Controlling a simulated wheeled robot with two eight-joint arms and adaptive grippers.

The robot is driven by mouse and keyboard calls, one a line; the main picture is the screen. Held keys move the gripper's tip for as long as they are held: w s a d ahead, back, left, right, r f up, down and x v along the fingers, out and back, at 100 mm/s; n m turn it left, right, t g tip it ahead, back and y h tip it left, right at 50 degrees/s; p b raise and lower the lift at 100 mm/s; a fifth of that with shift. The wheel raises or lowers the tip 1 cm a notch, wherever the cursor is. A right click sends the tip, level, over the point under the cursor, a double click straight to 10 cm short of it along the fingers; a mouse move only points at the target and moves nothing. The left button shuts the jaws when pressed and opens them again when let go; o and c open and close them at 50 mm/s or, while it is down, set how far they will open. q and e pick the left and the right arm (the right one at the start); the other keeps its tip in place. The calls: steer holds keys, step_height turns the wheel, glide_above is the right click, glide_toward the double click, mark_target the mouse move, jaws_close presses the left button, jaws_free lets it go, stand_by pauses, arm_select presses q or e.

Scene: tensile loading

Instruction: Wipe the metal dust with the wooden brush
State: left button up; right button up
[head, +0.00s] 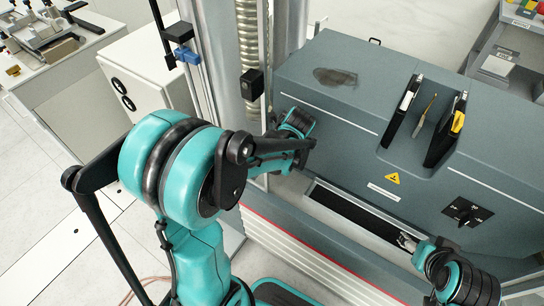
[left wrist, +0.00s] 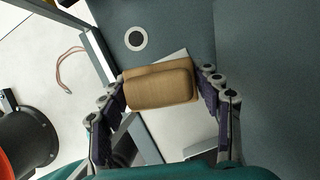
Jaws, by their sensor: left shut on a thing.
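A wooden brush (left wrist: 160,88), a rounded tan block, sits between the two fingers of my left gripper (left wrist: 161,88) in the left wrist view. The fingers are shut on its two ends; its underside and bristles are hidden. In the head view the wrist of my left arm is by the left end of the grey machine, and the fingers and brush are hidden there. The metal dust (head: 335,76) is a dark smudge on the machine's top, apart from my left wrist. My right gripper (head: 406,241) is low at the machine's front; its fingers are too small to judge.
The grey machine (head: 330,120) has two upright dark handles (head: 403,110) and a thin tool (head: 425,116) between them. A metal column (head: 250,40) and a threaded screw stand left of it. A white cabinet (head: 145,75) and a bench with parts are at the left.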

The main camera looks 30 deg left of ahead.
arm_select(q)
steer(key=shift+r+p, duration=1.2)
steer(key=shift+r, duration=0.35)
steer(key=shift+f, duration=0.1)
